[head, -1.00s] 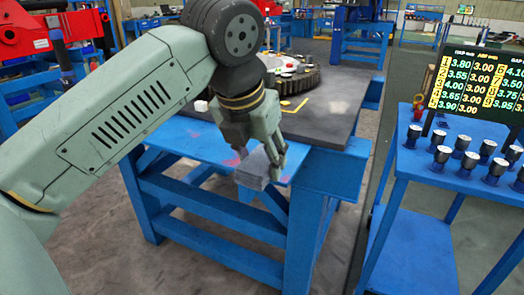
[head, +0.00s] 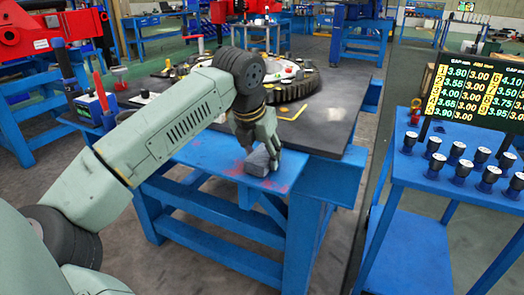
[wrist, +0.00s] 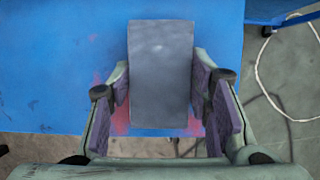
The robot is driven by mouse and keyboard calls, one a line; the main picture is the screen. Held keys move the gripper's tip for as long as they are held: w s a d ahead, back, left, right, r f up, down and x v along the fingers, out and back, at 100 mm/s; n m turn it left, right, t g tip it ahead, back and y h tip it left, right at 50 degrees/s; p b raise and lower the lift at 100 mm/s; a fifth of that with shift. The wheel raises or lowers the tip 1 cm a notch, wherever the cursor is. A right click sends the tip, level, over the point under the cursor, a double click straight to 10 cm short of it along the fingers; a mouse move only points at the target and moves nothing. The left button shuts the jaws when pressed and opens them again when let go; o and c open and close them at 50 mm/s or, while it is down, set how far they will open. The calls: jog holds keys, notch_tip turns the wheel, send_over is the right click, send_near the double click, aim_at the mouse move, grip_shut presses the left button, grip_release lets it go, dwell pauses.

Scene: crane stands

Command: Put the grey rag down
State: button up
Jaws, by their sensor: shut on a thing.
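The grey rag (head: 258,161) is a block-like folded grey piece at the front edge of the blue bench shelf (head: 207,152). In the wrist view the rag (wrist: 160,72) lies between the two fingers, long side pointing away, over the blue surface. My gripper (head: 259,150) is shut on the rag from above; the wrist view shows its purple-padded fingers (wrist: 160,103) at the rag's sides. The rag looks at or just above the shelf; I cannot tell whether it touches it.
A dark tabletop (head: 330,118) with a large toothed ring (head: 290,90) lies behind the shelf. A blue cart (head: 415,170) with several metal-topped pieces and a number display (head: 475,95) stands at the right. The shelf left of the rag looks clear, with reddish stains.

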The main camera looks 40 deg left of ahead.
jog(key=shift+f, duration=0.1)
jog(key=shift+f+b, duration=0.25)
jog(key=shift+b, duration=0.15)
jog(key=o, duration=1)
jog(key=shift+f, duration=0.1)
